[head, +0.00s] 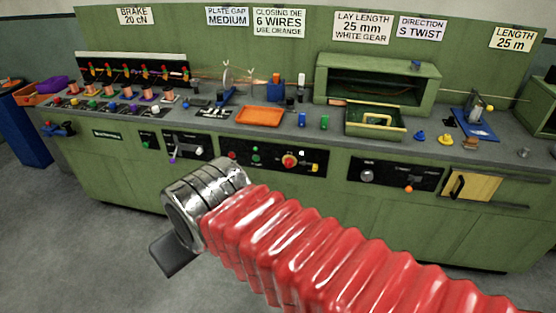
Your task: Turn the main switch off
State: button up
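A long green machine bench (120,178) stands ahead with black control panels on its front. The middle panel (270,172) has a red and yellow knob (289,161), small red and green buttons and a yellow part. The right panel (340,172) has a grey round knob (367,176) and an orange-tipped control (409,188). Their small labels are too small to read, so I cannot tell which is the main switch or its position. My gripper (175,255) is low at left of centre, in front of the bench and apart from it. One dark finger shows; the rest is hidden.
A left panel (188,145) carries a lever with a purple tip. The worktop holds an orange tray (260,116), a green box (375,118) and several spools. A wooden-fronted drawer (475,186) is at right. The grey floor (90,260) at lower left is clear.

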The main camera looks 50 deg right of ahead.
aim_at(290, 162)
jog(key=z, duration=0.35)
jog(key=i, duration=0.9)
jog(key=z, duration=0.5)
